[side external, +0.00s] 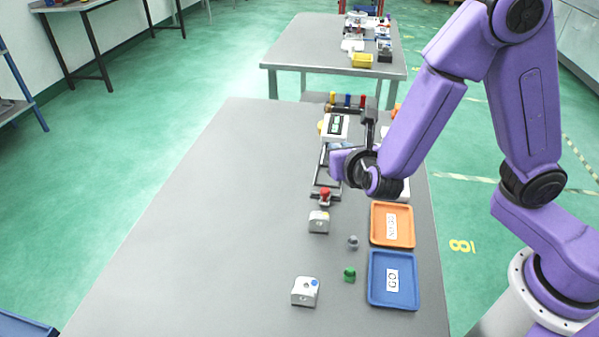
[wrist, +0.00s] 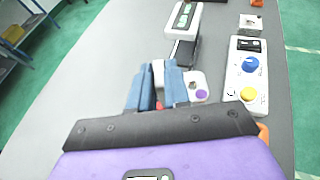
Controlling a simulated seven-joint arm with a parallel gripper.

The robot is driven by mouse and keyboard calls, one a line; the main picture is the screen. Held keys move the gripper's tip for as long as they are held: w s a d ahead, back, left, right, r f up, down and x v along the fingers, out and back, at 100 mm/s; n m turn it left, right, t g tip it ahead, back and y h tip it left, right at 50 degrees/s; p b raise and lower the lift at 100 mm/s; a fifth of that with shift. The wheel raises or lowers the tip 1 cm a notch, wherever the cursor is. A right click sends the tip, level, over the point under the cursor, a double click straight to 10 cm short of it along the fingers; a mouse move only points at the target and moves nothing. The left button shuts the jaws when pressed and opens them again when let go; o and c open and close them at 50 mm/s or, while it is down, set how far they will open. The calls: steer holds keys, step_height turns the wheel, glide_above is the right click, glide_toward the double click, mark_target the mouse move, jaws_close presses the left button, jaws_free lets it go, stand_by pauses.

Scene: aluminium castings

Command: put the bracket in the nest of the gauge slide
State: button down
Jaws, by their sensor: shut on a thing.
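My gripper (wrist: 157,72) has its two blue fingers shut on a pale bracket, whose body shows between and right of the fingers with a purple dot (wrist: 201,94). In the side view my wrist hides most of the gripper and I cannot make out the bracket. The gauge slide (side external: 318,181) has dark rails and a red knob (side external: 325,195) at its near end. My gripper is over the slide. The nest is hidden, so I cannot tell whether the bracket touches it. A white gauge with a green display (side external: 335,127) stands at the slide's far end.
Two other castings (side external: 319,221) (side external: 305,291) stand nearer on the table, with small grey (side external: 352,242) and green (side external: 349,274) pieces beside them. An orange tray (side external: 374,238) and a blue tray (side external: 373,299) lie right. A control box (wrist: 245,84) has blue and yellow knobs. The table's left is clear.

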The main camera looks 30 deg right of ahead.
steer(key=w+a+f, duration=0.1)
steer(key=w+f, duration=0.2)
steer(key=w, duration=0.1)
steer(key=w+a+f, duration=0.2)
steer(key=w+f, duration=0.1)
steer(key=w, duration=0.1)
steer(key=w+a+f, duration=0.2)
steer(key=w+f, duration=0.1)
steer(key=w, duration=0.1)
steer(key=shift+a+f, duration=0.15)
steer(key=shift+f, duration=0.1)
steer(key=shift+w+a+f, duration=0.1)
steer(key=shift+w+f, duration=0.25)
steer(key=shift+f, duration=1.65)
steer(key=shift+f, duration=0.1)
steer(key=c, duration=1.1)
jaws_free()
